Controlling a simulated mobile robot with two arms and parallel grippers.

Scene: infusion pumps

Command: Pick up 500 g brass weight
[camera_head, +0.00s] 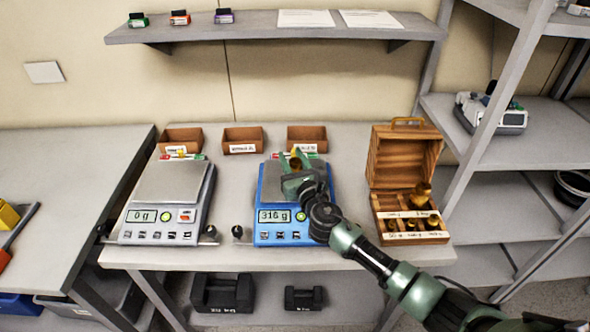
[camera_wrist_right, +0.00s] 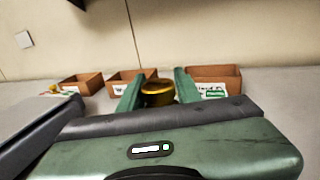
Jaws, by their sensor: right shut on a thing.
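My right gripper (camera_head: 296,163) reaches over the blue scale (camera_head: 268,194), whose display reads 316 g. It is shut on a brass weight (camera_wrist_right: 157,92), seen between the two green fingers (camera_wrist_right: 158,88) in the right wrist view. The weight's lower part and its contact with the scale pan are hidden, and I cannot read its mark. Other brass weights (camera_head: 421,196) sit in the open wooden box (camera_head: 405,158) at the right end of the bench. My left gripper is not in view.
A grey scale (camera_head: 170,183) reading 0 g stands left of the blue one. Three brown bins (camera_head: 243,139) line the back of the bench. A wall shelf (camera_head: 260,25) hangs above, and a metal rack (camera_head: 500,110) stands at the right.

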